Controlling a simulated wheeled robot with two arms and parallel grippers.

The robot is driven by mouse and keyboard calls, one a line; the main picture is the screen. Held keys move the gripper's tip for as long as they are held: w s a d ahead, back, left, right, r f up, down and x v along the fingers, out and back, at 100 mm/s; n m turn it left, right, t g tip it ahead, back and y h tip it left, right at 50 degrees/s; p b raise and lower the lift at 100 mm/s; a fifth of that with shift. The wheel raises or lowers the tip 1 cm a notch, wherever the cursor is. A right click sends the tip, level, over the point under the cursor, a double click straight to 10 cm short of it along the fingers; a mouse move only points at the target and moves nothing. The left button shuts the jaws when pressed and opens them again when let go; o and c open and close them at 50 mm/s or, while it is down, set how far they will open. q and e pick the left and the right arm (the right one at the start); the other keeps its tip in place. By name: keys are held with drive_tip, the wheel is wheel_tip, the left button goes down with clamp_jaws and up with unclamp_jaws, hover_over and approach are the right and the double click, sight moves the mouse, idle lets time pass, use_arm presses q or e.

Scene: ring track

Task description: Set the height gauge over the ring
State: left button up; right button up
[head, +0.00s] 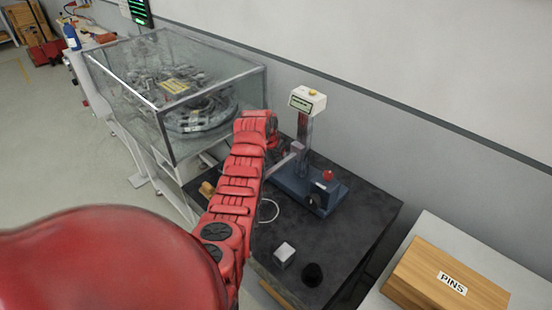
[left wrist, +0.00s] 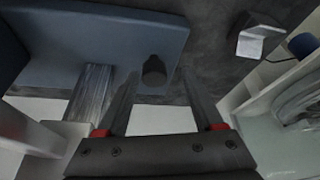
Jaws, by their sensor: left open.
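The height gauge (head: 304,139) stands upright on the dark surface plate, with a blue base, a grey column, a white display head and a red knob. A thin pale ring (head: 268,211) lies flat on the plate, left of the base and apart from it. My left arm reaches over the plate, and its gripper is mostly hidden behind the wrist beside the gauge's column. In the left wrist view my left gripper (left wrist: 155,82) is open, with a dark knob (left wrist: 153,70) at the blue base (left wrist: 95,35) showing between its fingers. My right gripper is out of view.
A silver block (head: 284,253) and a small black object (head: 312,274) sit on the front of the dark plate (head: 365,215). A glass case (head: 215,85) stands at left. A wooden PINS box (head: 440,280) is at right. The wall is close behind.

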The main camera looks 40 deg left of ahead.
use_arm(q)
drive_tip(key=shift+d+r, duration=0.1)
drive_tip(key=shift+r, duration=0.35)
drive_tip(key=p+v, duration=0.9)
drive_tip(key=v, duration=0.7)
drive_tip(key=shift+s+r, duration=0.2)
drive_tip(key=shift+s+f, duration=0.1)
